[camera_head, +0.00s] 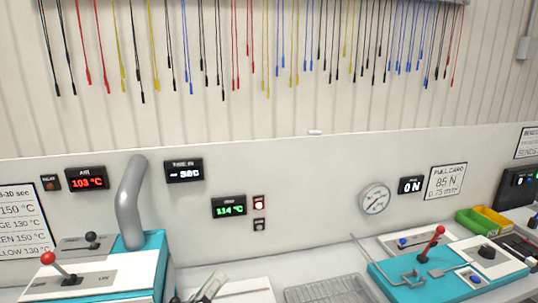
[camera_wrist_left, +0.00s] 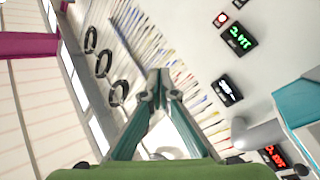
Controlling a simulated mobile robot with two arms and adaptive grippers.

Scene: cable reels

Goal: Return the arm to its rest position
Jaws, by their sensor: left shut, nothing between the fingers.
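My left gripper (camera_head: 212,284) shows only in part at the bottom edge of the head view, in front of the white bench. In the left wrist view its two fingers (camera_wrist_left: 154,82) meet at the tips, shut with nothing between them. The gripper is in the air, apart from the wall and the hanging cables. The rest of the left arm is mostly out of the head view. My right gripper is not in view.
A teal machine (camera_head: 152,262) with a red-knobbed lever and grey duct (camera_head: 130,203) stands left. Another teal-based machine (camera_head: 450,282) stands right, beside a wire rack (camera_head: 328,291). Coloured cables (camera_head: 265,50) hang above the wall panel; open air lies between.

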